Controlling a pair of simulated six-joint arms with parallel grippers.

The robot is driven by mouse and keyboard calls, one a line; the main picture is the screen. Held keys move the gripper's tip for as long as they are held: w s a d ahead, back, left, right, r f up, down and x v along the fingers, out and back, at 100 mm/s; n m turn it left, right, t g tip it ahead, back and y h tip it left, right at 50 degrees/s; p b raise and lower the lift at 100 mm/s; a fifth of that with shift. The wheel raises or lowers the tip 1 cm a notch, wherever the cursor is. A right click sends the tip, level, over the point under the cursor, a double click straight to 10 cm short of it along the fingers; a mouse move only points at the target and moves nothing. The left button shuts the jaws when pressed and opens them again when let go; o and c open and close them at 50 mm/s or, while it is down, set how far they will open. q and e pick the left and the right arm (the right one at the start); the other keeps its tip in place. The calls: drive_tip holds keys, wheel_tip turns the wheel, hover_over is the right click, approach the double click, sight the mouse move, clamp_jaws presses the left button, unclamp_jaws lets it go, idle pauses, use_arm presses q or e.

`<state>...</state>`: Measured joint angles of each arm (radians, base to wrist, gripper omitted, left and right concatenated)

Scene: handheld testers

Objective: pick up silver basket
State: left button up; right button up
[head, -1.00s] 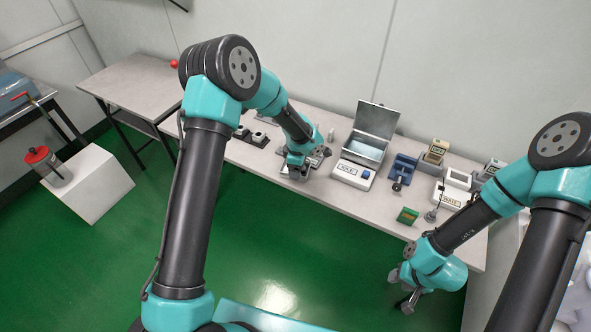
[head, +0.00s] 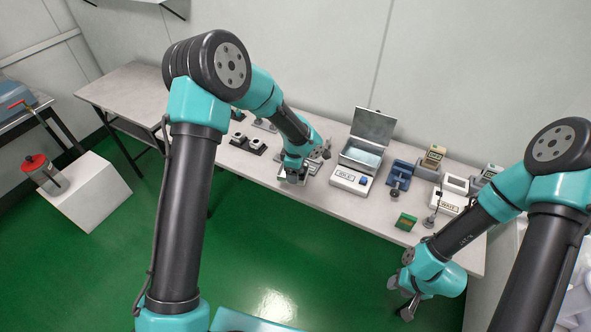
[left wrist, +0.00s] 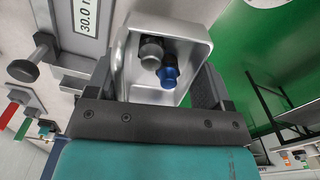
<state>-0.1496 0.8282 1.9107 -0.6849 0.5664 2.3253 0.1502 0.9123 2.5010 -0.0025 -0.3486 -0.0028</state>
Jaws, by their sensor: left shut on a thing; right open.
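The silver basket (left wrist: 192,27) is a small open metal tray with rounded corners in the left wrist view. A grey piece and a blue-capped piece (left wrist: 168,73) are inside it. My left gripper (left wrist: 158,85) is shut on the basket, with dark fingers on either side of its walls. In the head view my left gripper (head: 293,172) is at the front edge of the long table, left of the open metal box. The basket is small there, and I cannot tell whether it touches the table. My right gripper (head: 402,301) is open and empty, in front of the table's right part.
The open metal box (head: 373,126) and a white tester marked IDLE (head: 349,181) stand right of my left gripper. A side table (head: 130,90) stands at left.

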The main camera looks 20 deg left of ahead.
use_arm(q)
drive_tip(key=s+d+r, duration=0.1)
drive_tip(key=s+d, duration=0.3)
drive_tip(key=s, duration=1)
drive_tip(key=shift+r, duration=0.2)
